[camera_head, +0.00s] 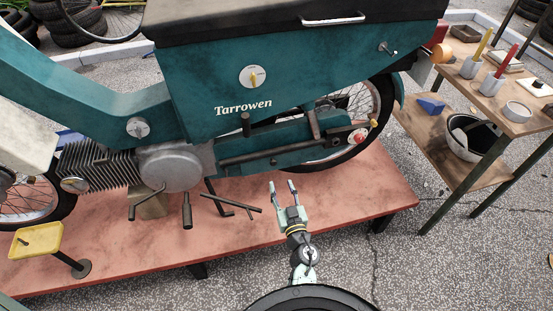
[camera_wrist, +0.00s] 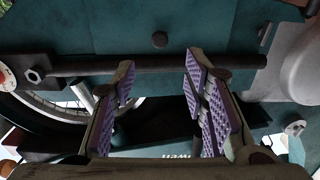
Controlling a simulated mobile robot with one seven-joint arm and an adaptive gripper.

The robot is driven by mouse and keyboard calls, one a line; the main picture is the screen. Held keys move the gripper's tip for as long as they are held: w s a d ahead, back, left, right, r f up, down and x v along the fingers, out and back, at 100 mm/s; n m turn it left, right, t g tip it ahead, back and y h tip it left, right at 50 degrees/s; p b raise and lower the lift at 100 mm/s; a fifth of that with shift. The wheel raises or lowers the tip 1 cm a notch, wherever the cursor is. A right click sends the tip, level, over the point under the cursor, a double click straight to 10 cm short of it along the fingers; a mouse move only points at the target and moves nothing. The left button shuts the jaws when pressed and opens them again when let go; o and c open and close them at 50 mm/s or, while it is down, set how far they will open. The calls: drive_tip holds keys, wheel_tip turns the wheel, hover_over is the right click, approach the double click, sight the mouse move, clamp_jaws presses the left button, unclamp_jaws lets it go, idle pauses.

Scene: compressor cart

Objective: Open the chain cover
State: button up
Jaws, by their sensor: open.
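The chain cover (camera_head: 290,133) is the long teal panel low on the moped's side, between the round engine casing and the rear wheel. It looks closed. My gripper (camera_head: 281,186) is open and empty, in front of and below the cover in the head view. In the wrist view, which is upside down, my gripper (camera_wrist: 158,75) has its fingers spread before the bar (camera_wrist: 150,65), with the teal cover (camera_wrist: 200,30) above. I cannot tell whether they touch.
The moped stands on a low red platform (camera_head: 370,190). A pedal lever (camera_head: 232,204) juts out left of my gripper. The rear wheel (camera_head: 365,105) is to the right. A wooden side table (camera_head: 455,118) with tools and a bucket (camera_head: 470,140) stands at the far right. Grey ground is clear in front.

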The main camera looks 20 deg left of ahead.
sight(274, 165)
drive_tip(key=x, duration=0.7)
drive_tip(key=b+x, duration=0.1)
drive_tip(key=x, duration=0.2)
drive_tip(key=shift+w+a+f, duration=0.1)
drive_tip(key=shift+w+f, duration=0.1)
drive_tip(key=shift+f, duration=0.05)
drive_tip(key=shift+c, duration=0.6)
clamp_jaws()
